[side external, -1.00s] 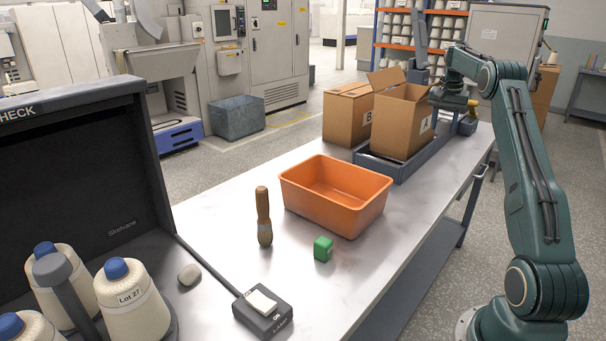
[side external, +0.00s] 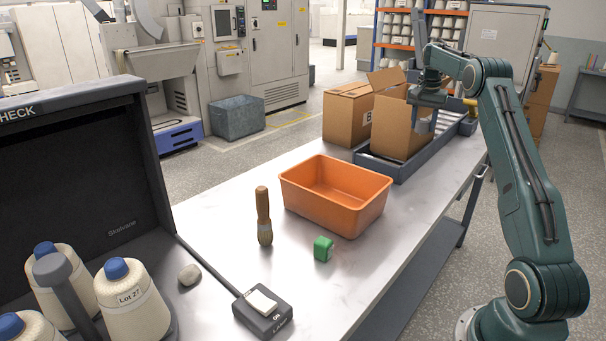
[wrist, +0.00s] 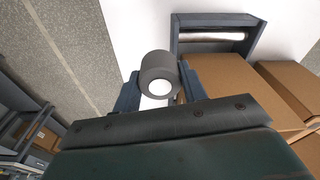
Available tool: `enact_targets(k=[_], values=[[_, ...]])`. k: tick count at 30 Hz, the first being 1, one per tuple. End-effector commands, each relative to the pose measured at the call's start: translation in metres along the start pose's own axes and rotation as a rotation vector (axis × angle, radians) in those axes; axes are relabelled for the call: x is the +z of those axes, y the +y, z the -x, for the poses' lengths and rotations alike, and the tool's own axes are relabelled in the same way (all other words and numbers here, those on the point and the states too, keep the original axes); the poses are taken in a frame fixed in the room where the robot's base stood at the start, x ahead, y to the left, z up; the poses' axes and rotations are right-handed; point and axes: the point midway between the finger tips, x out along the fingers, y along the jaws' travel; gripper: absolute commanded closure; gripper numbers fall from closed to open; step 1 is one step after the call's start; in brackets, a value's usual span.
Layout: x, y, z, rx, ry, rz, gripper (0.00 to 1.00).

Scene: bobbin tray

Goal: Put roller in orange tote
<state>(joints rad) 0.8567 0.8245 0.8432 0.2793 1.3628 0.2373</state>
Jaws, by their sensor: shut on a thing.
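The roller is a short grey cylinder with a pale round end, seen in the wrist view (wrist: 157,68). My gripper (wrist: 157,85) is shut on it, with one finger on each side. In the side external view my gripper (side external: 424,112) holds the roller (side external: 424,126) up in front of the open cardboard box, behind and to the right of the orange tote. The orange tote (side external: 325,209) stands on the metal table, and its visible inside is empty. Part of the roller is hidden by the fingers in the wrist view.
A brush (side external: 263,215), a green block (side external: 323,249) and a lamp switch (side external: 262,310) are on the table around the tote's near side.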

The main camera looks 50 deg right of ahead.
Motion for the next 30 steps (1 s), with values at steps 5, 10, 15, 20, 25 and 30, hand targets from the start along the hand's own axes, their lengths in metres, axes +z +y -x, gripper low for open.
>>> enact_targets(k=[5, 10, 15, 20, 25, 30], values=[[0.037, -0.056, 0.006, -0.002, -0.001, 0.011, 0.82], [0.080, -0.106, 0.013, -0.003, -0.002, 0.015, 0.82], [0.126, -0.150, 0.020, -0.003, -0.002, 0.018, 0.82], [0.171, -0.185, 0.026, -0.002, -0.001, 0.021, 0.82], [0.210, -0.210, 0.032, -0.003, 0.001, 0.022, 0.82], [0.232, -0.221, 0.035, -0.002, 0.002, 0.020, 0.82]])
